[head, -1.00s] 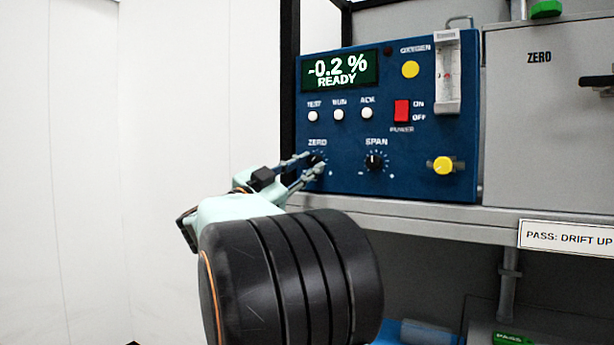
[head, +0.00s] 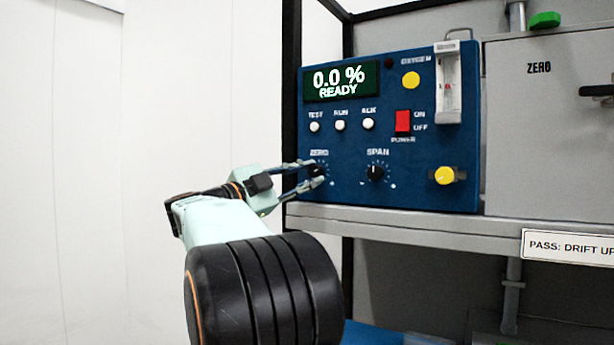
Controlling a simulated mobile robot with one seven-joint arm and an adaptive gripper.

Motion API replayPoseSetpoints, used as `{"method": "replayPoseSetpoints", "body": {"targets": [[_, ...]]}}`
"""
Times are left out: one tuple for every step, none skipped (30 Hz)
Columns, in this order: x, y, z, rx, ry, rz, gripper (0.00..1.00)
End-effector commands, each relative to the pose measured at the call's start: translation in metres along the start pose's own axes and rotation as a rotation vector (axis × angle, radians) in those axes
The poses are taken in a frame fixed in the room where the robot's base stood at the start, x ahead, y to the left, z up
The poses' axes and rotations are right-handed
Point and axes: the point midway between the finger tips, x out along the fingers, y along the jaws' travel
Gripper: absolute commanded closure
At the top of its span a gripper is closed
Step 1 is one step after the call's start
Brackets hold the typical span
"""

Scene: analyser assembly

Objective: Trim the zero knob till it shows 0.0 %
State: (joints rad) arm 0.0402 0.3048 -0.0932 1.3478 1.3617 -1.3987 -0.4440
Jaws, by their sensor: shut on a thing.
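The blue analyser panel (head: 360,195) stands on a grey shelf. Its display (head: 340,81) reads 0.0 % and READY. The black zero knob (head: 316,170) is below the ZERO label at the panel's lower left. My gripper (head: 315,171) reaches in from the left, and its two fingers are shut on the zero knob, partly hiding it. The span knob (head: 376,173) is to the right, apart from my gripper.
Three white buttons (head: 341,125) sit above the knobs. A red power switch (head: 403,121), yellow knob (head: 445,176) and flow tube (head: 448,88) are further right. A grey cabinet (head: 550,140) stands beside the panel. The shelf edge (head: 400,222) runs below.

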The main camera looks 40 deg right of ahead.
Motion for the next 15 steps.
{"method": "replayPoseSetpoints", "body": {"targets": [[-0.0002, 0.0001, 0.0002, 0.001, -0.001, 0.001, 1.00], [-0.0002, 0.0002, 0.0003, 0.001, -0.001, 0.001, 1.00], [-0.0002, 0.0002, 0.0002, 0.000, 0.000, 0.000, 1.00], [-0.0002, 0.0002, 0.0002, 0.000, 0.000, 0.000, 1.00], [-0.0002, 0.0002, 0.0002, 0.000, 0.000, 0.000, 1.00], [-0.0002, 0.0002, 0.0002, 0.000, 0.000, 0.000, 1.00], [-0.0001, 0.0002, 0.0002, 0.000, 0.000, 0.000, 1.00], [-0.0001, 0.0002, 0.0002, 0.000, 0.000, 0.000, 1.00], [-0.0001, 0.0002, 0.0002, 0.000, 0.000, 0.000, 0.73], [-0.0001, 0.0002, 0.0002, -0.001, 0.000, 0.000, 0.70], [-0.0001, 0.0002, 0.0001, -0.001, 0.000, 0.000, 0.67], [-0.0001, 0.0001, 0.0001, -0.001, 0.000, 0.000, 0.62], [-0.0001, 0.0001, 0.0001, -0.001, 0.000, 0.000, 0.60], [-0.0001, 0.0001, 0.0001, -0.001, 0.000, 0.000, 0.60], [-0.0001, 0.0001, 0.0000, -0.001, 0.000, 0.000, 0.60]]}}
